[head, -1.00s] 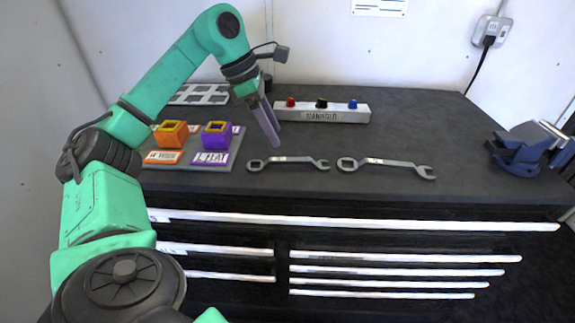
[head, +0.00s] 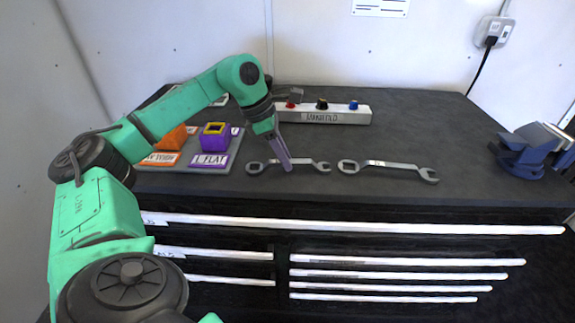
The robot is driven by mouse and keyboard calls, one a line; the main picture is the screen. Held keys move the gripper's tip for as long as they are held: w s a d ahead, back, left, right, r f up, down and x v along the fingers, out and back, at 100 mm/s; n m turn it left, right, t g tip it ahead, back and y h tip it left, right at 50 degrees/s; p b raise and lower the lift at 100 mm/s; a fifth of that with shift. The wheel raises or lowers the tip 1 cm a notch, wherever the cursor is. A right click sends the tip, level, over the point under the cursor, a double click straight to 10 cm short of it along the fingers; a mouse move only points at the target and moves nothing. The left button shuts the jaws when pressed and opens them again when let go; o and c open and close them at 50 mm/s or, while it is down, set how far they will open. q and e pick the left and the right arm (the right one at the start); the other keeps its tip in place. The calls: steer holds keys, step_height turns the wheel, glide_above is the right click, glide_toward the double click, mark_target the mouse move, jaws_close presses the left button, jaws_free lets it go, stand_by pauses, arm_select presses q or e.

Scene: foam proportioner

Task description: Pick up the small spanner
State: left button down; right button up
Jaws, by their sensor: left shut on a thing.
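Two grey spanners lie side by side on the dark bench top. The small spanner (head: 310,164) is the left, shorter one, and the larger spanner (head: 388,167) lies to its right. My left gripper (head: 287,166) points down onto the middle of the small spanner and is shut on its handle. The fingers hide part of the handle. The spanner appears to lie at bench level; I cannot tell whether it is clear of the surface. My right gripper is not in view.
A white manifold block (head: 345,117) with coloured knobs stands behind the spanners. A grey tray (head: 229,160) with an orange block (head: 172,138) and a purple block (head: 214,140) is at the left. A blue vise (head: 527,150) is at the right. The bench's right half is mostly clear.

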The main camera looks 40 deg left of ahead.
arm_select(q)
steer(key=shift+r, duration=0.25)
step_height(320, 180, up, 20)
steer(key=p, duration=0.7)
steer(key=shift+f, duration=0.15)
steer(key=shift+f, duration=0.1)
steer(key=c, duration=1.4)
jaws_free()
steer(key=shift+c, duration=0.2)
jaws_close()
